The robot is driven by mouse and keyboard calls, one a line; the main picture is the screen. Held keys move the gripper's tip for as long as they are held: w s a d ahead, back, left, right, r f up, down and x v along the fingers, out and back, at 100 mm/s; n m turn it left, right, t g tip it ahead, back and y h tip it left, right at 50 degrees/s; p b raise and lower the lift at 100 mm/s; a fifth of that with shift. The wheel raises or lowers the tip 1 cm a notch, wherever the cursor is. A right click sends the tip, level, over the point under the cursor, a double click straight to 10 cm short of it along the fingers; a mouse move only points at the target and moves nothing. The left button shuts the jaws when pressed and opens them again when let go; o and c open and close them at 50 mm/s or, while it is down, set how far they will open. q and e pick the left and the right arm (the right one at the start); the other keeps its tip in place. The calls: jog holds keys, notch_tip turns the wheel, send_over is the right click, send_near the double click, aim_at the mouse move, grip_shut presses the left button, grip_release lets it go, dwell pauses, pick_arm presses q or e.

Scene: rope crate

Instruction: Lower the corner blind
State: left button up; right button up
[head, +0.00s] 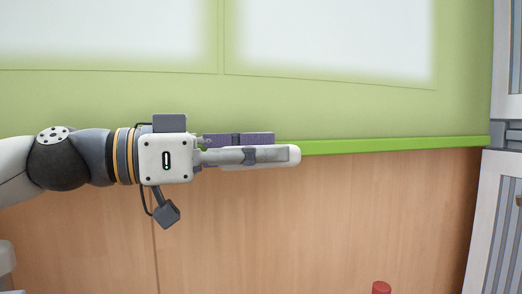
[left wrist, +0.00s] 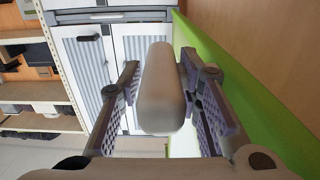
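No part that I can surely name as the corner blind shows. A pale grey rounded bar (head: 291,155) lies lengthwise between the fingers of my left gripper (head: 262,146) in the head view. It also shows in the left wrist view (left wrist: 161,90). My left gripper points right, in front of a green wall and just above wood panelling. In the left wrist view its fingers (left wrist: 160,112) are apart, one on each side of the bar. A narrow gap shows on the left; contact on the right is unclear. My right gripper is not in view.
A green ledge (head: 400,146) runs behind the gripper, over wood panelling (head: 330,220). White cabinets with grey ribbed fronts (left wrist: 132,60) stand ahead of the gripper. Shelves (left wrist: 32,90) stand left in the wrist view. A red cylinder top (head: 381,287) shows low right.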

pick_arm(q)
jog(key=v, duration=1.1)
jog(key=shift+a, duration=0.35)
jog(key=shift+s, duration=0.15)
